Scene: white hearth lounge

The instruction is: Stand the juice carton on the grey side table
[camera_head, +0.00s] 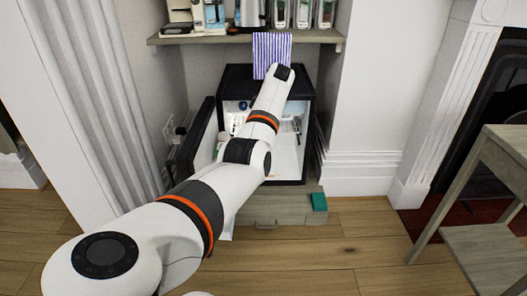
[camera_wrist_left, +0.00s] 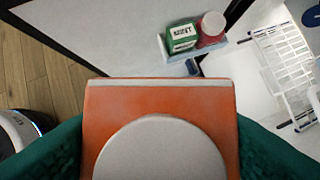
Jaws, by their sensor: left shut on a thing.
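In the left wrist view, my left gripper (camera_wrist_left: 160,150) has its green fingers on either side of an orange carton with a white round patch, the juice carton (camera_wrist_left: 105,110). The gripper is shut on it. In the head view my left arm reaches to the open black mini fridge (camera_head: 305,90); the gripper and carton are hidden there by the arm. A grey wooden side table (camera_head: 503,148) with a lower shelf stands at the right edge, only partly in view. My right gripper is not in view.
The fridge door (camera_head: 190,150) stands open at left. A white wire rack (camera_wrist_left: 285,65) is at right. Floor (camera_head: 350,245) is clear.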

